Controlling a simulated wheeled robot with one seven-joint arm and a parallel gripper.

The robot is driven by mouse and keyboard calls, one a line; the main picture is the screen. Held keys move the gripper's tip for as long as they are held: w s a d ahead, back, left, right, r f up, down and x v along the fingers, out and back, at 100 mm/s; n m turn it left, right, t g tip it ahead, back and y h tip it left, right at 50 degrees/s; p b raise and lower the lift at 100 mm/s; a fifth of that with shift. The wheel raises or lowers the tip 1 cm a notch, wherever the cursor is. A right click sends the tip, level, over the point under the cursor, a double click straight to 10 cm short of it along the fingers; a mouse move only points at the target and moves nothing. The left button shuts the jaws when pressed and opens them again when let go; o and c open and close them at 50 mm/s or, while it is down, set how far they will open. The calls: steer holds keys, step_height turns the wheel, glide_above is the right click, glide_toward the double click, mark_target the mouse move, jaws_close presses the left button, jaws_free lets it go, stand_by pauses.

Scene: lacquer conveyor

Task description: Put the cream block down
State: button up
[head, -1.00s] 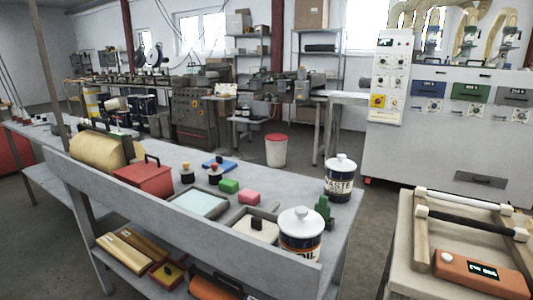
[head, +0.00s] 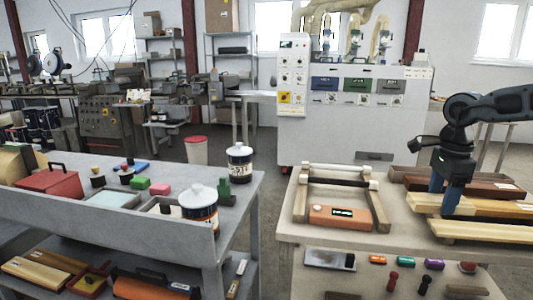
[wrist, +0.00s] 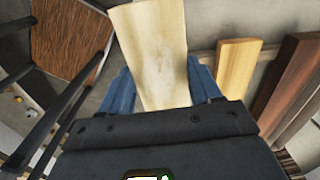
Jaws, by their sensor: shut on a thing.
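The cream block (wrist: 155,50) is a long pale wooden piece with a whitish patch on its face. In the wrist view it sits between the two blue fingers of my gripper (wrist: 160,92), which is shut on it. In the head view my gripper (head: 444,200) points down over the right-hand table, among several wooden pieces. How far the cream block is above the surface, or whether it touches it, I cannot tell.
In the wrist view a yellow wooden piece (wrist: 237,72) and a dark brown one (wrist: 295,72) lie to the right. The right-hand table (head: 322,240) also holds an orange device (head: 336,217) and a wooden frame (head: 300,200). A grey bench (head: 245,190) stands to the left.

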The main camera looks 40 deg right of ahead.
steer(key=w+a+f+n, duration=0.3)
steer(key=w+a, duration=0.1)
steer(key=a, duration=0.6)
steer(key=w+a+f+n+b, duration=0.15)
steer(key=w+a+f, duration=0.25)
steer(key=a, duration=0.6)
steer(key=w+a+f+n+p, duration=0.1)
steer(key=w+a+f+n, duration=0.25)
steer(key=a, duration=0.65)
steer(key=w+a+f+n+p, duration=0.1)
steer(key=w+a+f+n, duration=0.2)
steer(key=a+f+n, duration=0.5)
steer(key=w+a+f+n, duration=0.4)
steer(key=a+f+n, duration=0.3)
steer(key=n, duration=0.4)
steer(key=s+a+f, duration=0.1)
steer(key=s+f, duration=0.4)
steer(key=shift+a, duration=0.35)
steer(key=shift+d, duration=0.1)
